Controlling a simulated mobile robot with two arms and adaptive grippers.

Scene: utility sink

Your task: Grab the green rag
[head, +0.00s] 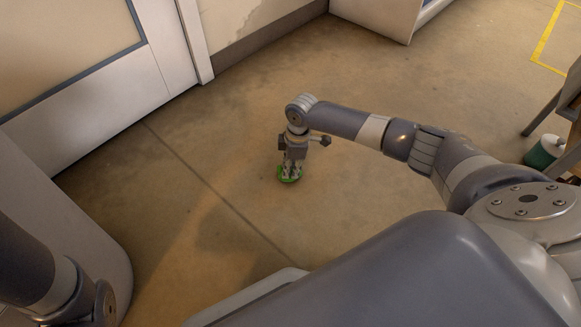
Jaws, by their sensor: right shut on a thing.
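The green rag (290,176) is a small bright green bunch in the middle of the head view, over the concrete floor. My right gripper (291,172) points down and is shut on the rag, whose edges stick out around the fingertips. I cannot tell whether the rag still touches the floor. My left arm shows at the lower left, but its gripper is outside the view.
A white door (100,75) and wall stand at the upper left. A white cabinet (378,18) stands at the top. A green and white container (545,150) sits by dark legs at the right. The floor (200,180) around the rag is clear.

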